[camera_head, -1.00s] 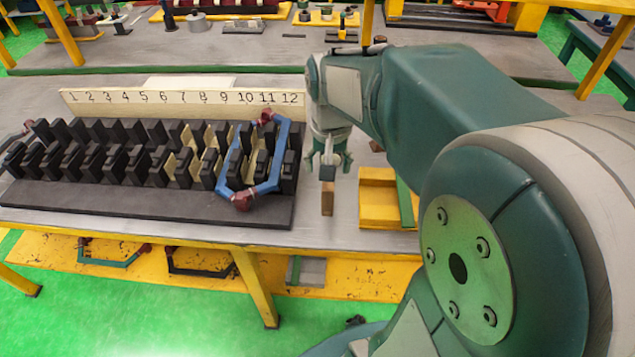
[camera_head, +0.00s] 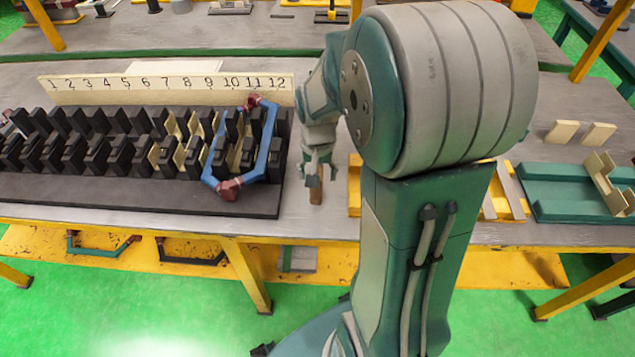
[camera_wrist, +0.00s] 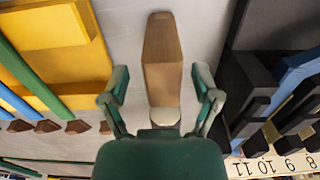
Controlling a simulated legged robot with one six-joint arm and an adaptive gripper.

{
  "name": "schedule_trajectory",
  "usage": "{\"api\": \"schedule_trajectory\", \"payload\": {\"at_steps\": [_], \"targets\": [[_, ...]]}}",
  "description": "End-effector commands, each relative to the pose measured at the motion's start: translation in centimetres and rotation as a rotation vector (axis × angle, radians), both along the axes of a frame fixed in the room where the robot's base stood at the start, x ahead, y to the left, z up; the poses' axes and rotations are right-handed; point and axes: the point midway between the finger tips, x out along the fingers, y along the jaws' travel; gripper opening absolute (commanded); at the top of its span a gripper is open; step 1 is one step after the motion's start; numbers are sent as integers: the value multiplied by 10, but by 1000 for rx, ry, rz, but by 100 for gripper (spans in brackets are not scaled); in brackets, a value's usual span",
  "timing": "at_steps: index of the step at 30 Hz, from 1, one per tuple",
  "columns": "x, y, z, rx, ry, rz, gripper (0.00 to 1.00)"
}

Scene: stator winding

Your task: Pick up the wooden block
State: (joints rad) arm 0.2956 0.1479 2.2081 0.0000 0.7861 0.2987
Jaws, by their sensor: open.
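The wooden block (camera_head: 316,193) is small and brown and stands upright on the grey table, just right of the dark slotted base. In the wrist view the wooden block (camera_wrist: 162,55) runs lengthwise along the middle of the picture. My gripper (camera_head: 316,172) is above the block and points down. In the wrist view my gripper (camera_wrist: 161,85) is open, with one green finger on each side of the block. Gaps show between the fingers and the block. The gripper body hides what lies at the bottom middle of that view.
The black slotted base (camera_head: 130,193) with a numbered board (camera_head: 170,90) stands close to the left. A blue coil (camera_head: 265,150) with dark red ends lies on it. A yellow tray (camera_head: 354,186) lies close right, partly behind my arm. A green tray (camera_head: 570,200) is farther right.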

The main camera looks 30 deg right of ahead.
Motion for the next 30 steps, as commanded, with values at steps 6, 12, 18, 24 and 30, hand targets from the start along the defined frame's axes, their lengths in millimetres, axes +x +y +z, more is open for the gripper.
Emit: {"api": "schedule_trajectory", "payload": {"at_steps": [6, 12, 18, 24, 30], "targets": [[0, 0, -11, -1, -1, 0, 80], [0, 0, -11, -1, -1, 0, 49], [0, 0, -11, 0, 0, 0, 0], [0, 0, -11, 0, 0, 0, 0], [0, 0, -5, -1, -1, 0, 0]]}}
